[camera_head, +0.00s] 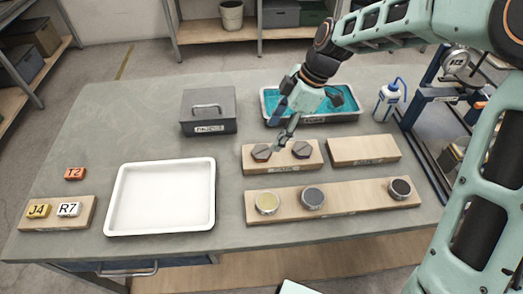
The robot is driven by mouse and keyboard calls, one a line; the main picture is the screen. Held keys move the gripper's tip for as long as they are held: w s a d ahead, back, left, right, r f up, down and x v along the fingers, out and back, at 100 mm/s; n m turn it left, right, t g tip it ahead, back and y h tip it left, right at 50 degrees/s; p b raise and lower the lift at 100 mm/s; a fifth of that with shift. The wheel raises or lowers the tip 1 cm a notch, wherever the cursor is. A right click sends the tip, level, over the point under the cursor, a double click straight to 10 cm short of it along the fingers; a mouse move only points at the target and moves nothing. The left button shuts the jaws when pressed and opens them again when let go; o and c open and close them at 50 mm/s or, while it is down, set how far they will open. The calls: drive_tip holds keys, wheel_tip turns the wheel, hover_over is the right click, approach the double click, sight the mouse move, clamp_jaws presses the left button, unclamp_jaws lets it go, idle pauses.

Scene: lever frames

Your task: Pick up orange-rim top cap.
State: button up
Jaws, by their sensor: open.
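Two dark hexagonal caps lie on a short wooden block (283,165) near the middle of the table. The left cap (262,153) shows a brownish-orange edge. The right cap (302,150) is dark, with a rim colour too small to tell surely. My gripper (286,136) is open and points down, just above and behind the block, between the two caps in the picture. It appears empty. Whether a finger touches a cap cannot be told from this view.
A teal-lined tray (350,115) stands behind the gripper, a grey handled box (208,112) at back left. In front is a long board (350,199) with several round pieces; an empty wooden block (362,150) is to the right. A white tray (112,205) lies left.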

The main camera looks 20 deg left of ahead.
sight(263, 151)
drive_tip(key=x, duration=0.7)
drive_tip(key=shift+s+r+p, duration=0.1)
drive_tip(key=shift+s+p, duration=0.05)
drive_tip(key=shift+p, duration=0.2)
drive_tip(key=c, duration=1.5)
